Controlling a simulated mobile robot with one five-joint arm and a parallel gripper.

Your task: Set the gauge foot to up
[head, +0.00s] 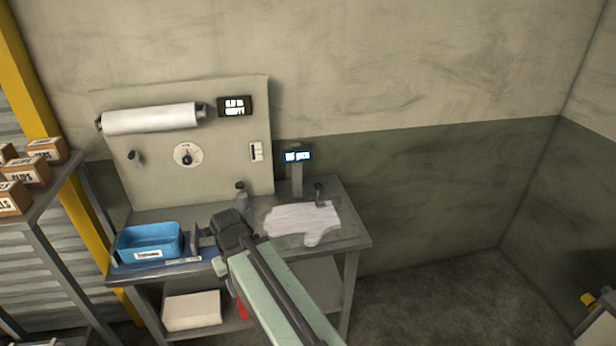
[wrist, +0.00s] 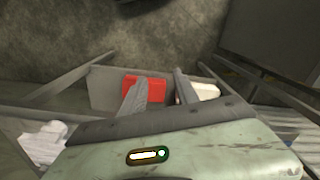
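The thickness gauge (head: 297,172) is a grey post with a lit display on the right part of the bench. A small dark upright piece (head: 319,191), which looks like its foot or lever, stands over the white glove (head: 300,221); whether it touches the glove I cannot tell. The glove lies flat and also shows at the left of the wrist view (wrist: 42,143). My gripper (head: 207,254) is left of the glove, near the blue bin, with its fingers apart and nothing visible between them. Its fingers also seem to show in the wrist view (wrist: 160,92).
A blue bin (head: 148,240) stands on the bench's left end and a grey bottle (head: 242,196) behind my gripper. A back panel (head: 225,150) carries a roll and a dial. Below are a white box (head: 192,310) and a red box (wrist: 144,89). Shelves stand at left.

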